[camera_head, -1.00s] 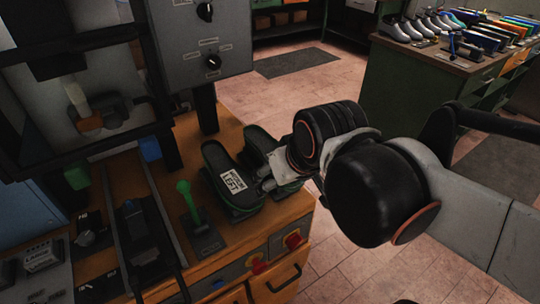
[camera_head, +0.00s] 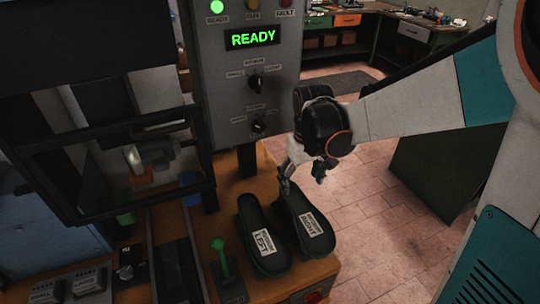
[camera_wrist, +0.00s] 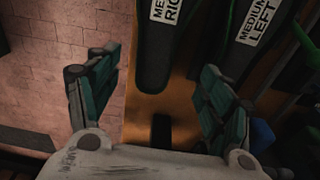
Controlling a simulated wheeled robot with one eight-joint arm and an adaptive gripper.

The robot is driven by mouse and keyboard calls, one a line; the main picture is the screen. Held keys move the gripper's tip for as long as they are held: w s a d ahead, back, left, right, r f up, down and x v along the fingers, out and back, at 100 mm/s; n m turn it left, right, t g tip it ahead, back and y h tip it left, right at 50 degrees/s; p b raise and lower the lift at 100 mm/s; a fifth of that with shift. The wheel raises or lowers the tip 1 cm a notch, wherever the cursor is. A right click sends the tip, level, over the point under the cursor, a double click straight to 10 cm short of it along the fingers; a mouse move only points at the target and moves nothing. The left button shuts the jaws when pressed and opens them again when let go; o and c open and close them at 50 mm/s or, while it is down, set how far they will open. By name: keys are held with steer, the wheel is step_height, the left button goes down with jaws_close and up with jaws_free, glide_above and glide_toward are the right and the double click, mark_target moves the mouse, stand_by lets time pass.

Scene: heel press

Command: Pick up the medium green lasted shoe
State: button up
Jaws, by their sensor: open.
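Two dark sole-shaped pieces lie side by side on the wooden bench. The left one (camera_head: 262,234) has a label reading LEFT and a thin green edge. The right one (camera_head: 303,222) also has a white label. In the wrist view their labels read MEDIUM LEFT (camera_wrist: 235,55) and MEDIUM, partly cut off (camera_wrist: 150,72). My gripper (camera_head: 287,186) is above the far end of the right piece. Its teal-padded fingers (camera_wrist: 158,65) are spread wide with nothing between them.
The press (camera_head: 250,80) shows READY on its panel. A green-handled lever (camera_head: 220,260) stands left of the sole pieces. The bench (camera_head: 322,268) ends just right of them. Tiled floor (camera_head: 375,225) lies beyond. A green cabinet (camera_head: 440,175) stands at right.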

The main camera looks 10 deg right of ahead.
mark_target(298, 205)
steer(key=shift+g, duration=0.4)
steer(key=f, duration=0.6)
steer(key=w+f+b, duration=0.1)
steer(key=f, duration=0.2)
steer(key=shift+w+f, duration=0.1)
steer(key=shift+d+f+b, duration=0.1)
steer(key=shift+f+b, duration=0.8)
steer(key=shift+f, duration=1.9)
steer(key=shift+s, duration=0.2)
steer(key=c, duration=1.4)
